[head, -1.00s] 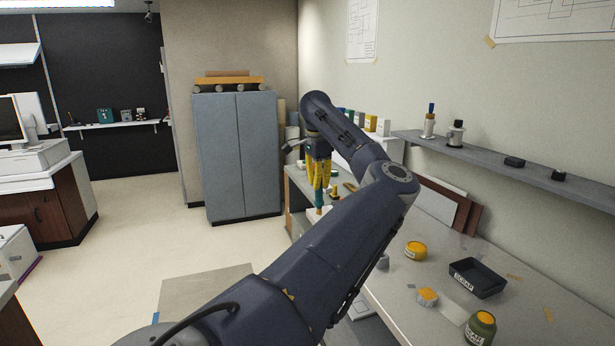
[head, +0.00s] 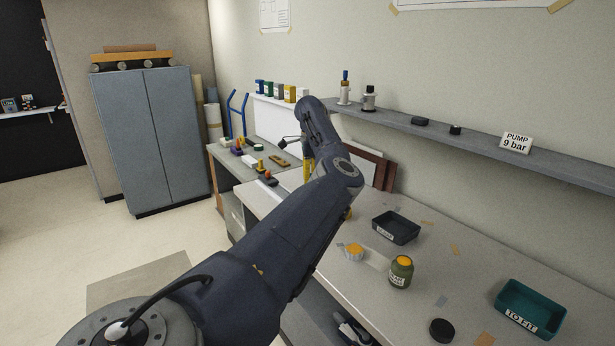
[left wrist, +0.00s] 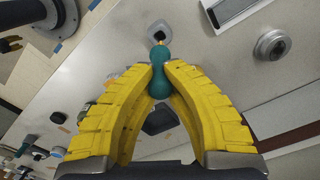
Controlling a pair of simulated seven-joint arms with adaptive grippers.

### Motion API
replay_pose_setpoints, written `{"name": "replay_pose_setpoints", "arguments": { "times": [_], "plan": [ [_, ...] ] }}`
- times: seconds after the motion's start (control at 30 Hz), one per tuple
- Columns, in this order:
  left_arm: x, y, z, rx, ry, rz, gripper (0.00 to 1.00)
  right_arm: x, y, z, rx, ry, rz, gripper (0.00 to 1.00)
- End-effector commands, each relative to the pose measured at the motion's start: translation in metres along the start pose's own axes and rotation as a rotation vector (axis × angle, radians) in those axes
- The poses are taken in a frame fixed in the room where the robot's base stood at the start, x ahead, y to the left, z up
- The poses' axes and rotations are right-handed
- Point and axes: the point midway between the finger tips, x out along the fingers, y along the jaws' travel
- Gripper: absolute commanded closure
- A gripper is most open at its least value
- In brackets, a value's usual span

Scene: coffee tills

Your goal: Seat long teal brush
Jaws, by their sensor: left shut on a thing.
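In the left wrist view, the yellow fingers of my left gripper (left wrist: 160,78) are shut on a rounded teal thing, which looks like the handle of the long teal brush (left wrist: 162,88). Its narrow far end points at a small grey block (left wrist: 167,31) on the bench. I cannot tell whether that end touches the block or is above it. In the head view, my left gripper (head: 307,172) is mostly hidden behind my own arm, with only a bit of yellow showing, and the brush is hidden.
On the bench stand a dark tray (head: 385,231), a jar with an orange top (head: 400,274), a small orange-topped piece (head: 354,252), a black disc (head: 441,330) and a teal bin marked TO FIT (head: 548,305). A grey wall shelf (head: 470,140) runs above. Small coloured parts crowd the far bench end.

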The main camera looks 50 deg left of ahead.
Motion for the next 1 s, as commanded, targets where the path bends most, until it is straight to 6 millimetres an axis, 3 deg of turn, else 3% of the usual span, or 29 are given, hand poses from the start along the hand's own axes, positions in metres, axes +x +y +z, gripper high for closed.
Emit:
{"name": "replay_pose_setpoints", "arguments": {
  "times": [0.53, 1.0],
  "plan": [
    [0.004, 0.000, 0.000, -0.001, -0.002, 0.000, 1.00, 0.000, 0.002, 0.000, -0.001, 0.000, 0.002, 0.56],
    [0.036, 0.000, 0.000, 0.000, -0.003, 0.000, 1.00, 0.000, 0.002, 0.000, -0.001, 0.000, 0.002, 0.56]
  ]
}}
